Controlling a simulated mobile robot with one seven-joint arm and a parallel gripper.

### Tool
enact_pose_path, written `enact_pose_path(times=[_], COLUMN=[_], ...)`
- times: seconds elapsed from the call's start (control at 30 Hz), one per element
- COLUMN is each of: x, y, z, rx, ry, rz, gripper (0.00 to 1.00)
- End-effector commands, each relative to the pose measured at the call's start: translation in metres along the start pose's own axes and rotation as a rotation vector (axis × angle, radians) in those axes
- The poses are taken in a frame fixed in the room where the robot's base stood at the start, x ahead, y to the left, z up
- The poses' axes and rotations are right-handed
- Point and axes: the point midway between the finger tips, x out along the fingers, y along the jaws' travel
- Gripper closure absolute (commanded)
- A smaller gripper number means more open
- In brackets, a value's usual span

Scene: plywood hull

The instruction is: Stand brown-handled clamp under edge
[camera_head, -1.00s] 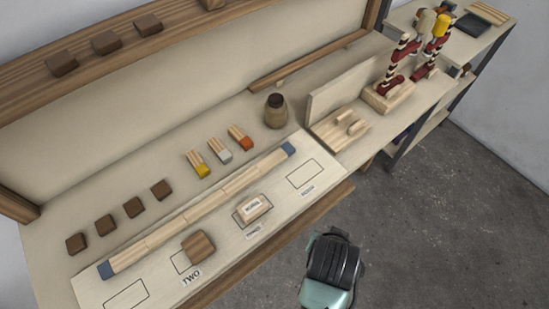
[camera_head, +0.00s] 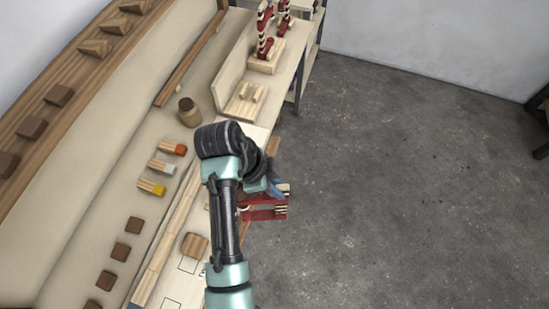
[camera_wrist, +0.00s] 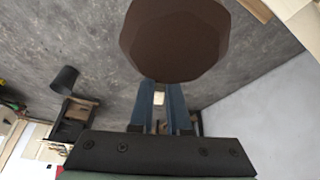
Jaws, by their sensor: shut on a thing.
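My gripper (camera_head: 275,189) is at the bench's front side, partly hidden by my arm. Its blue fingers (camera_wrist: 160,98) are shut on the brown-handled clamp (camera_head: 262,213), whose red body and striped ends show beside the bench, above the floor. In the wrist view the clamp's large round brown end (camera_wrist: 175,42) fills the top middle, just beyond the fingers. The clamp looks sideways in the head view, not upright. The bench's brown front edge (camera_head: 272,147) shows just behind my gripper; whether the clamp touches it cannot be told.
Other red clamps with striped shafts (camera_head: 265,38) stand in a wooden block (camera_head: 266,58) at the bench's far end. A brown jar (camera_head: 189,112), colour-tipped blocks (camera_head: 172,148) and brown blocks (camera_head: 121,251) lie on the bench. The grey floor (camera_head: 400,170) at right is clear.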

Motion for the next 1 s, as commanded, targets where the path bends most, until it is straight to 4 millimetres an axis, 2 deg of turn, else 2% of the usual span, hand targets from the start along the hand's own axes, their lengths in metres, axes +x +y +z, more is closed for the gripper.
enact_pose_path(times=[0.03, 0.1, 0.2, 0.37, 0.67, 1.0], x=[-0.021, -0.034, -0.047, -0.054, -0.035, 0.01], y=[-0.004, -0.005, -0.006, -0.007, -0.007, -0.007], z=[-0.008, -0.012, -0.017, -0.019, -0.011, 0.008], rx=[0.081, 0.178, 0.281, 0.356, 0.363, 0.361], ry=[-0.004, -0.004, -0.004, -0.002, -0.002, -0.002], rz=[0.03, 0.071, 0.114, 0.146, 0.148, 0.147], gripper=[1.0, 1.0, 1.0, 1.0, 1.0, 1.0])
